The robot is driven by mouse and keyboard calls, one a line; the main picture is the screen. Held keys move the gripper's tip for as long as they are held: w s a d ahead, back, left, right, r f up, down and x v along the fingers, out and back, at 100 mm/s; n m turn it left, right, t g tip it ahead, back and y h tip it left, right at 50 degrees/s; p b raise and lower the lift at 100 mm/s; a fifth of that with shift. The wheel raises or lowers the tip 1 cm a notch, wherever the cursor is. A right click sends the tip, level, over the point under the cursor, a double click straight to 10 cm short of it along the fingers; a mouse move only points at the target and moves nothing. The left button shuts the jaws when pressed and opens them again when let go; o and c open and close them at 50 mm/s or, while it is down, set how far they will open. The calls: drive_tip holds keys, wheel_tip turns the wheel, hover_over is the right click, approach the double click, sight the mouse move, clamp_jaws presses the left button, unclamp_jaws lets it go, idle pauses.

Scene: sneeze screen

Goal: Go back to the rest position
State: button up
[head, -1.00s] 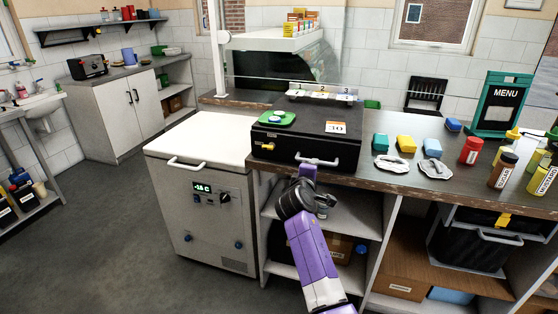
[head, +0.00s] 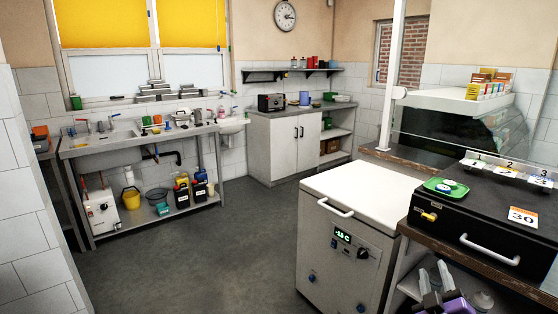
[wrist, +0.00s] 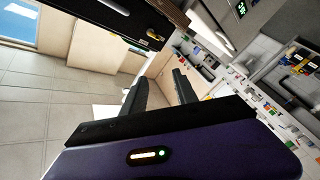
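My gripper (head: 435,276) shows at the lower right edge of the head view, beside the counter front and below the black case (head: 480,222). Its two dark fingers point up, with purple parts of my arm below them. In the wrist view my gripper (wrist: 159,88) has its fingers apart, with nothing seen between them. The black case also shows in the wrist view (wrist: 110,12), at the top and tilted. Most of my arm is outside the head view.
A white chest freezer (head: 360,190) stands left of the counter. The grey floor (head: 200,255) is clear between it and the sink bench (head: 140,150).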

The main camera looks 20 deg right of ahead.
drive_tip(key=s+a+f+m+t+y, duration=0.1)
drive_tip(key=s+a+f+t+y, duration=0.15)
drive_tip(key=s+a, duration=0.65)
drive_tip(key=s+a+f+t+y, duration=0.1)
drive_tip(key=s+a+y, duration=0.4)
drive_tip(key=a, duration=0.6)
drive_tip(key=s+a+g+y, duration=0.1)
drive_tip(key=s+a, duration=0.2)
drive_tip(key=s, duration=0.4)
drive_tip(key=s+a+g+y, duration=0.1)
drive_tip(key=s+a, duration=0.3)
drive_tip(key=s, duration=0.3)
drive_tip(key=s+a+f+m+g+y, duration=0.1)
drive_tip(key=s+a, duration=0.3)
drive_tip(key=s, duration=0.3)
drive_tip(key=shift+g, duration=0.35)
